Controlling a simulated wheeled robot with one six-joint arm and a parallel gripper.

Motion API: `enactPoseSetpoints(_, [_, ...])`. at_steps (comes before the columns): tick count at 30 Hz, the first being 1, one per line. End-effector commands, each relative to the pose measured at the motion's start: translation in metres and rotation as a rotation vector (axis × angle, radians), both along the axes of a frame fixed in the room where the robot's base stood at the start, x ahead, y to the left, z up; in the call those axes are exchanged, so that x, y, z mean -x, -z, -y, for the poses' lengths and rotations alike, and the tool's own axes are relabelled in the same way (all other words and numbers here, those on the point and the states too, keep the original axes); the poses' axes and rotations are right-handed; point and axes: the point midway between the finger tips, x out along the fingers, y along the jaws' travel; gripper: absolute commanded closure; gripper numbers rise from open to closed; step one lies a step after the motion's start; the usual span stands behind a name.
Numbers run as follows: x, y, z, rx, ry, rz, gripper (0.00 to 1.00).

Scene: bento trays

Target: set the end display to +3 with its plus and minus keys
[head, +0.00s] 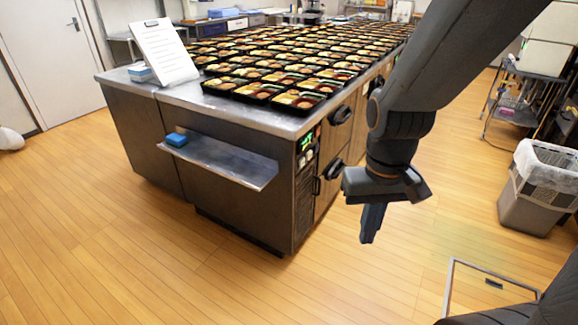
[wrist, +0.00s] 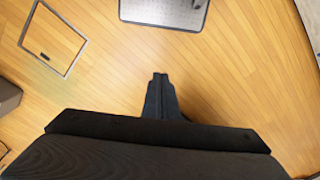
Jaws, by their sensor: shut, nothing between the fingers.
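The end display (head: 307,140) is a small panel with green lit characters near the top of the metal counter's corner, in the head view. The characters are too small to read for certain. Small light keys (head: 305,159) sit just below it; their plus and minus marks cannot be made out. My gripper (head: 369,239) hangs pointing down over the floor, right of the panel and apart from it. In the wrist view my gripper (wrist: 160,78) is shut and empty above the wooden floor. The display and keys do not show in the wrist view.
The metal counter (head: 215,97) carries many bento trays (head: 290,99) and a white sheet on a stand (head: 164,52). A metal shelf (head: 235,165) with a blue block (head: 176,139) juts from its end. A grey bin (head: 528,210) stands right.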

Motion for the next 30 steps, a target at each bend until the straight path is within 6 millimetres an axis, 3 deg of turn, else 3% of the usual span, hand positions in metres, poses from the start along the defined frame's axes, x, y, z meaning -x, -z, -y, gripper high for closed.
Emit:
enactPoseSetpoints(7, [-0.004,0.002,0.001,0.001,-0.003,0.007,1.0])
enactPoseSetpoints(11, [-0.031,0.019,0.006,0.012,-0.027,0.063,1.0])
enactPoseSetpoints(14, [-0.074,0.041,0.014,0.03,-0.066,0.154,1.0])
enactPoseSetpoints(22, [-0.229,0.113,0.038,0.096,-0.24,0.51,1.0])
enactPoseSetpoints(30, [-0.378,0.181,0.048,0.161,-0.451,0.946,1.0])
